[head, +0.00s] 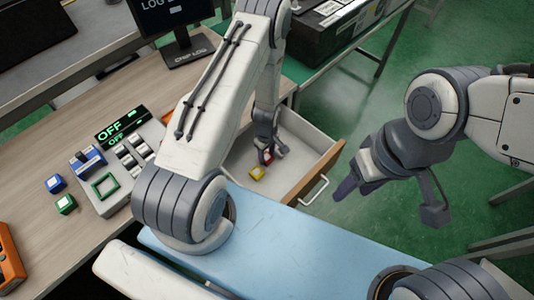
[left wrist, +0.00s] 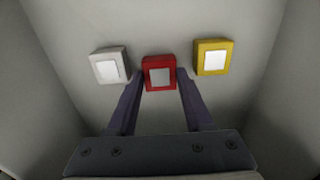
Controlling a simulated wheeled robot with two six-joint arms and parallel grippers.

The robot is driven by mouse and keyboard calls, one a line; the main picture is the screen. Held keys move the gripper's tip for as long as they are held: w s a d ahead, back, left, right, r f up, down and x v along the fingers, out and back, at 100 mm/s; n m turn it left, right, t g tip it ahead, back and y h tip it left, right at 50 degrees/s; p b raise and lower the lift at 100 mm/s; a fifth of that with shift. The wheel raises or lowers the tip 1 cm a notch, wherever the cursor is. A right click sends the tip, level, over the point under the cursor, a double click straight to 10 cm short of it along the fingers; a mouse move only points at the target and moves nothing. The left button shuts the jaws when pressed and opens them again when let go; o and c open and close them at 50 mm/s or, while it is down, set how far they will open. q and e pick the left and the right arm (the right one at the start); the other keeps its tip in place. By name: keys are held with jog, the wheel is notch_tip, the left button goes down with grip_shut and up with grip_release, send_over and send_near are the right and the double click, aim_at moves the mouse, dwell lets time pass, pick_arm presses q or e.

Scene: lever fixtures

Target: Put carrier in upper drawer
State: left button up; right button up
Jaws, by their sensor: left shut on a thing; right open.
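The drawer (head: 312,142) is pulled open at the table's right side, with a wooden front and a white handle. My left gripper (head: 266,152) reaches down into it. In the left wrist view its fingers (left wrist: 160,78) are shut on a red carrier block (left wrist: 159,72) with a pale square face. A white block (left wrist: 109,65) lies to its left and a yellow block (left wrist: 213,57) to its right, both apart from the fingers. The yellow block also shows in the head view (head: 257,173). My right gripper (head: 388,203) is open and empty, right of the drawer.
On the wooden table are a blue block (head: 55,183), a green block (head: 66,204), a switch panel with a green frame (head: 105,186) and a display reading OFF (head: 122,126). An orange device (head: 9,262) stands at the left edge. Green floor is free at right.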

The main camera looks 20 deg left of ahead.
pick_arm(q)
jog(key=shift+f, duration=0.1)
jog(key=shift+f, duration=0.15)
jog(key=o, duration=0.7)
jog(key=shift+o, duration=0.2)
